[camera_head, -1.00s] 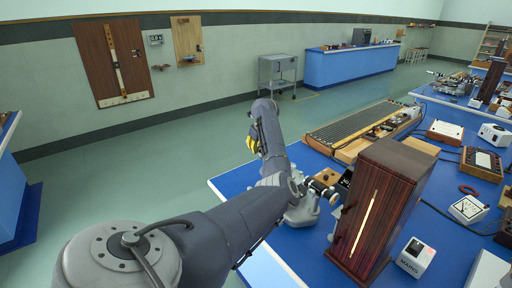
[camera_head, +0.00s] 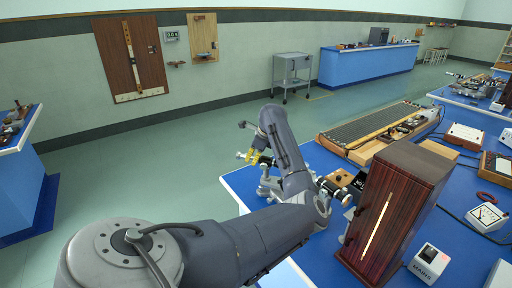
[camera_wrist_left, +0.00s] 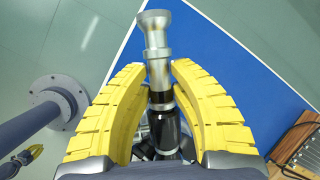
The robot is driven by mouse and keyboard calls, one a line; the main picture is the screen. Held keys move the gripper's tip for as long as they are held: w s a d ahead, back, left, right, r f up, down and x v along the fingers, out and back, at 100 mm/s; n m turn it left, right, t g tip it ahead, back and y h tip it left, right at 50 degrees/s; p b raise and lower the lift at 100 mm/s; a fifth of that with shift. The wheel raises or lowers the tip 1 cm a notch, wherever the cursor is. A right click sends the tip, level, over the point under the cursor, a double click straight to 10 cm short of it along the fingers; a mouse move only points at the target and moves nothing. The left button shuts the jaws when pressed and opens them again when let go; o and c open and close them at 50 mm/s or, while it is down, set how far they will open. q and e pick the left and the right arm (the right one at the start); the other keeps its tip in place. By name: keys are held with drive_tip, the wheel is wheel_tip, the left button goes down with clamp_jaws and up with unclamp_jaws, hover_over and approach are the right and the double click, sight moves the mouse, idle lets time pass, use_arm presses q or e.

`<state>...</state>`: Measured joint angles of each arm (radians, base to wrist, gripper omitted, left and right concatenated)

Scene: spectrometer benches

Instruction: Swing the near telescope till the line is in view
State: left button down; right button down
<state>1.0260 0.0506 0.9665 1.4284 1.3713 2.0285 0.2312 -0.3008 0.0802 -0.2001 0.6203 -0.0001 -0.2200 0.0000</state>
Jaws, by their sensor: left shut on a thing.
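The near telescope shows in the left wrist view as a silver eyepiece end (camera_wrist_left: 155,45) and a black tube (camera_wrist_left: 164,128). In the head view its eyepiece end (camera_head: 242,156) sticks out left of my left gripper (camera_head: 258,155). That gripper is shut on the telescope, its yellow fingers on both sides of the tube in the wrist view (camera_wrist_left: 163,85). My left arm hides much of the spectrometer. A black tube with a silver end (camera_head: 335,191) shows right of the arm. A yellow-fingered gripper (camera_wrist_left: 33,152), apparently my right one, is small at the wrist view's left edge.
A tall dark wooden housing with a glowing slit (camera_head: 398,205) stands right of the spectrometer. A white mains box (camera_head: 430,262) is beside it. A long ribbed board (camera_head: 375,128) lies behind on the blue bench. Open floor lies left of the bench.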

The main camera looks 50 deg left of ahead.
use_arm(q)
drive_tip(key=shift+s+d, duration=0.15)
drive_tip(key=shift+s, duration=0.2)
drive_tip(key=c, duration=1.2)
unclamp_jaws()
drive_tip(key=shift+c, duration=0.2)
drive_tip(key=shift+r, duration=0.1)
drive_tip(key=v, duration=1.1)
drive_tip(key=shift+w+d+r, duration=0.15)
drive_tip(key=shift+r, duration=0.2)
